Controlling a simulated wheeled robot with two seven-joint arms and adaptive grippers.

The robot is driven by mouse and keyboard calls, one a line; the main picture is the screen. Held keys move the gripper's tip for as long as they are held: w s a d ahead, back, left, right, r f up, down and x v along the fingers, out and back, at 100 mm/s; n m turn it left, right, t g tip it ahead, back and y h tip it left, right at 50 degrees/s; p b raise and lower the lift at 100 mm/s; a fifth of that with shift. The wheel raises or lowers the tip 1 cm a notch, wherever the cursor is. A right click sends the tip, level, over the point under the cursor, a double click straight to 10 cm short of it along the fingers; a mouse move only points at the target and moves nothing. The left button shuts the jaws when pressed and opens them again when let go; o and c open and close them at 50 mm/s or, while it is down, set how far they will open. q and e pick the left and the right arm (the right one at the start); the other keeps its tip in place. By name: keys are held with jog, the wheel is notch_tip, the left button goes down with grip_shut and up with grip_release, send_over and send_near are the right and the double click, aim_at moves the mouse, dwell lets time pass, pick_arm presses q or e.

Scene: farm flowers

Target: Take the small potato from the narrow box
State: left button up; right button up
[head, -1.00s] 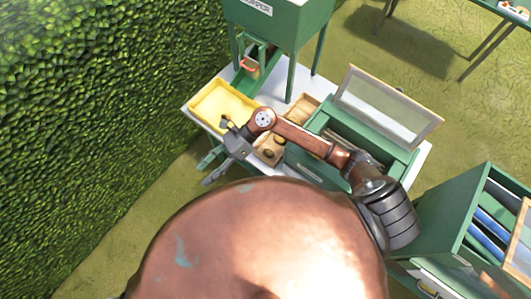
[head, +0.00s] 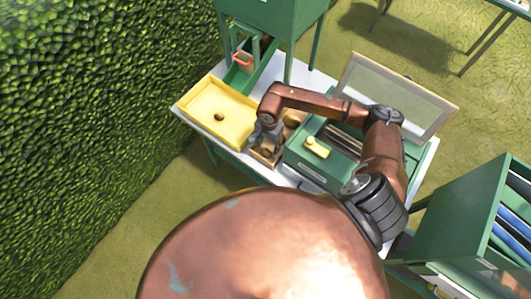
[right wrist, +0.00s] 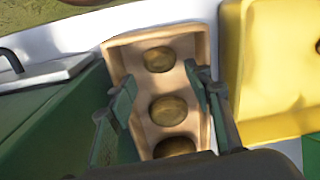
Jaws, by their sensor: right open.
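The narrow wooden box (right wrist: 202,40) holds three brown potatoes in a row in the right wrist view: a far one (right wrist: 159,59), a middle one (right wrist: 168,110) and a near one (right wrist: 176,146), partly covered by my gripper. The far one looks slightly smaller. My right gripper (right wrist: 160,78) is open, its fingers on either side of the row, with nothing held. In the head view my right gripper (head: 264,142) is over the near part of the narrow box (head: 262,160), and my arm hides part of the box. My left gripper is out of view.
A yellow tray (head: 190,104) left of the box holds one potato (head: 219,117). A green case (head: 305,168) with a yellow piece (head: 317,147) stands right, its framed lid (head: 395,95) raised. A green hopper (head: 270,25) stands behind, with a reddish container (head: 242,62) under it.

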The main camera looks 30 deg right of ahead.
aim_at(267, 151)
jog(key=f, duration=0.2)
jog(key=a+f, duration=0.1)
jog(key=shift+s+f, duration=0.15)
jog(key=shift+f, duration=0.2)
jog(key=shift+d+f, duration=0.1)
jog(key=shift+f, duration=0.55)
jog(key=shift+c, duration=0.2)
jog(key=c, duration=0.8)
